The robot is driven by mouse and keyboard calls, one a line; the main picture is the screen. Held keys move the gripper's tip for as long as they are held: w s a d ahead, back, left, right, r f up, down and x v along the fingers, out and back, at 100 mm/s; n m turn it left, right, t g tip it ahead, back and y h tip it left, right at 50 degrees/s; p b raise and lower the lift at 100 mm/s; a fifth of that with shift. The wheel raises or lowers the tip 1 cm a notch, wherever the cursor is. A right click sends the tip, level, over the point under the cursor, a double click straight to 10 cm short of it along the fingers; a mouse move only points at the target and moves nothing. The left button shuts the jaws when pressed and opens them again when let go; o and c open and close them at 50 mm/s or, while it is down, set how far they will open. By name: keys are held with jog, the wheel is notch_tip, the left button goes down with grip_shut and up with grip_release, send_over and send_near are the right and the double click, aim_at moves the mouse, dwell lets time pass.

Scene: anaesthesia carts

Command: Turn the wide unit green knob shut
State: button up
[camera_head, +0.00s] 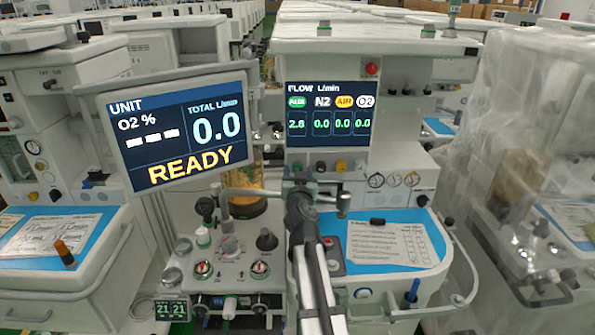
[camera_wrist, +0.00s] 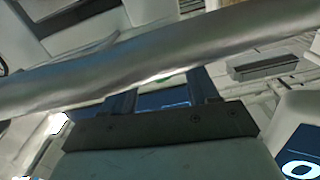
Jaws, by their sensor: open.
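The wide unit in the middle has a flow screen (camera_head: 327,115) reading 2.8 under its green label and 0.0 under the others. A row of small knobs sits below it. The green knob (camera_head: 296,167) is at the row's left end, small and partly behind my gripper (camera_head: 298,182). A silver bar (camera_wrist: 80,75) crosses in front and hides the fingertips and most of what lies beyond. Contact with the knob cannot be told.
A yellow knob (camera_head: 340,166) and a white knob (camera_head: 359,166) stand to the right in the row. A tilted READY monitor (camera_head: 180,132) is at left. A blue worktop (camera_head: 432,238) with a paper (camera_head: 385,245) lies right of my arm. Plastic covers the unit at far right.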

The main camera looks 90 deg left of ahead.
jog(key=d, duration=1.1)
jog(key=shift+d, duration=0.3)
jog(key=shift+a+r, duration=0.1)
jog(key=shift+a, duration=0.1)
jog(key=a, duration=1.3)
jog(key=shift+a, duration=0.35)
jog(key=shift+c, duration=0.3)
jog(key=c, duration=1)
jog(key=shift+m, duration=0.8)
